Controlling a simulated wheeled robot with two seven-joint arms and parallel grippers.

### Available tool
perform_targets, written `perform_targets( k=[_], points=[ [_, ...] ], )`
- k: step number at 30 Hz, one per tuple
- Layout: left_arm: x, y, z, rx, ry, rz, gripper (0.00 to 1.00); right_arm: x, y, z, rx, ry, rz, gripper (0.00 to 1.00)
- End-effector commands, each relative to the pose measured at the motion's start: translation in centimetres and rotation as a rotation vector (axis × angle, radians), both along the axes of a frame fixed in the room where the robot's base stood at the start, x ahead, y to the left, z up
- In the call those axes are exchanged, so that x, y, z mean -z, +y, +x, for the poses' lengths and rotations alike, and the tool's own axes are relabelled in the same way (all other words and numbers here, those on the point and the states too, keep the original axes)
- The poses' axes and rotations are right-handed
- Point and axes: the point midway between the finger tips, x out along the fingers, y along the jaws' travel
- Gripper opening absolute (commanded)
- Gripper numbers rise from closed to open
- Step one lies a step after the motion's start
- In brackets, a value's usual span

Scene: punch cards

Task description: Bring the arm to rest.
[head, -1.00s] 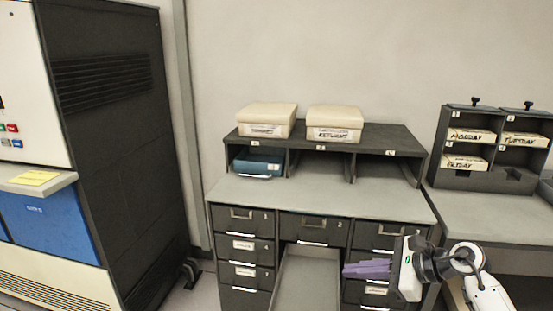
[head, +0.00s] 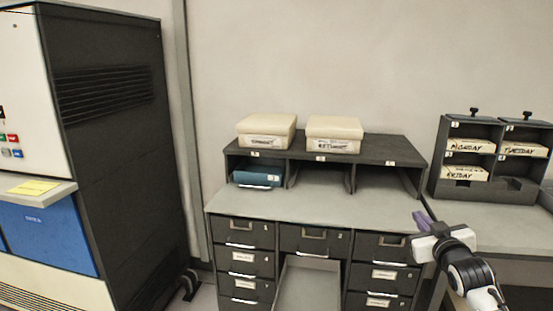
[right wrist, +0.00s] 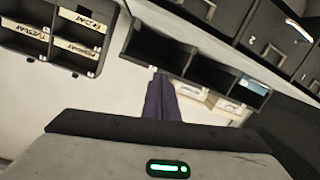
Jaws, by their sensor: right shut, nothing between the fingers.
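My right gripper (head: 420,217) has purple fingers and a white body. It is in front of the right end of the grey desk (head: 300,203), near the gap to the side table. Its fingers are shut, hold nothing and point up and away from me. In the right wrist view the shut fingers (right wrist: 162,98) stand in the middle, with the desk and rack beyond, seen upside down. Most of my right arm below the wrist is out of the picture. My left gripper is not in view.
Two cream boxes (head: 266,131) (head: 334,134) stand on the desk's shelf. A teal binder (head: 257,174) lies in its left compartment. A rack (head: 432,165) with labelled cream boxes stands on the right table (head: 500,228). A drawer-like tray (head: 308,285) juts out below the desk. A dark cabinet (head: 110,150) stands left.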

Motion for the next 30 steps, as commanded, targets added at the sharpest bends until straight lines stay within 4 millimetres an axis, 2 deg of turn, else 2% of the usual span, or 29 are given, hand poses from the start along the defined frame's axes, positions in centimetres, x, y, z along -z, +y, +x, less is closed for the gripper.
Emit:
perform_targets(
  k=[1,5,8,11,14,17,18,21,24,27,30],
  points=[
    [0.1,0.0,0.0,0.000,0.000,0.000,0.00,3.4,1.4,-1.3,-0.020,0.039,-0.006,0.00],
    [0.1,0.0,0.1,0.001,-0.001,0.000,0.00,8.9,3.8,-4.4,-0.056,0.108,0.004,0.00],
    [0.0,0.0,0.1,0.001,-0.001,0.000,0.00,13.6,5.9,-7.6,-0.085,0.172,0.020,0.00],
    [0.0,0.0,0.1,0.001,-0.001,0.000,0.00,18.6,8.3,-11.9,-0.116,0.246,0.045,0.00],
    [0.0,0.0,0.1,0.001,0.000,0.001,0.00,23.4,10.9,-17.3,-0.147,0.329,0.078,0.00],
    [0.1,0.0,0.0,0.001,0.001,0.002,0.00,27.5,13.5,-23.3,-0.173,0.414,0.119,0.00],
    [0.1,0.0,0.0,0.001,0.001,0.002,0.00,28.9,14.4,-25.8,-0.181,0.448,0.138,0.00],
    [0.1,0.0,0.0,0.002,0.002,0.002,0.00,31.6,16.6,-32.1,-0.196,0.529,0.184,0.00],
    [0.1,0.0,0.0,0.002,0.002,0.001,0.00,33.2,18.4,-37.6,-0.203,0.598,0.228,0.00],
    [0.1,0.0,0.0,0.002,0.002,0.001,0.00,33.9,19.5,-41.5,-0.204,0.648,0.260,0.00],
    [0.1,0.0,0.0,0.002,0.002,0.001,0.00,34.2,20.2,-43.7,-0.203,0.676,0.280,0.00]
  ],
)
